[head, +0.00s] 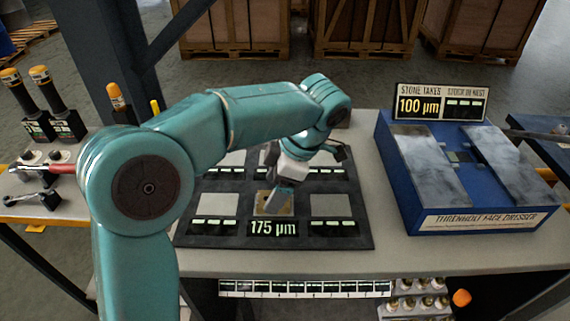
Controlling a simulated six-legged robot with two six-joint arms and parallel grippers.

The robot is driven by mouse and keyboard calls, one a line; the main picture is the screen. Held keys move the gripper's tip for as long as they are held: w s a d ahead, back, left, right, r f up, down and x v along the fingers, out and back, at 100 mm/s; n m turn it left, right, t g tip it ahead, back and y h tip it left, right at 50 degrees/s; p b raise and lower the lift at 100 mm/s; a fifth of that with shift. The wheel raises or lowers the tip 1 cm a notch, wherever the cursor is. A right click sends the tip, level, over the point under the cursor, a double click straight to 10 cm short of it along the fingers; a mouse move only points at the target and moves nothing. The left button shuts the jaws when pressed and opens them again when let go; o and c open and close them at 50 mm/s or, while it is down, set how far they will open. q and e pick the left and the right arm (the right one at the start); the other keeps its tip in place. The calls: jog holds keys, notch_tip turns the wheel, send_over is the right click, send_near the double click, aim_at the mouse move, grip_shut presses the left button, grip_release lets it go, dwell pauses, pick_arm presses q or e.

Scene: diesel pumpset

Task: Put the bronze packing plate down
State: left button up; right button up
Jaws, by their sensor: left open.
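The bronze packing plate (267,209) lies on the black mat (200,240), in the front middle place above the "175 µm" label (273,228). My left gripper (278,198) reaches down over this plate from the teal arm and is open. Its fingers cover part of the plate, and I cannot tell whether they touch it. Grey plates lie at the front left (217,205) and front right (330,206) of the mat. My arm partly hides the back row. My right gripper is not in view.
A blue face dresser (480,217) with two grey stone slabs and a "100 µm" sign (440,103) stands on the right of the bench. Orange-topped tools (40,90) stand at the left. Wooden crates (365,25) are behind. The bench is bare between mat and dresser.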

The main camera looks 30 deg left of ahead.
pick_arm(q)
jog(key=p+v, duration=0.2)
jog(key=v, duration=0.8)
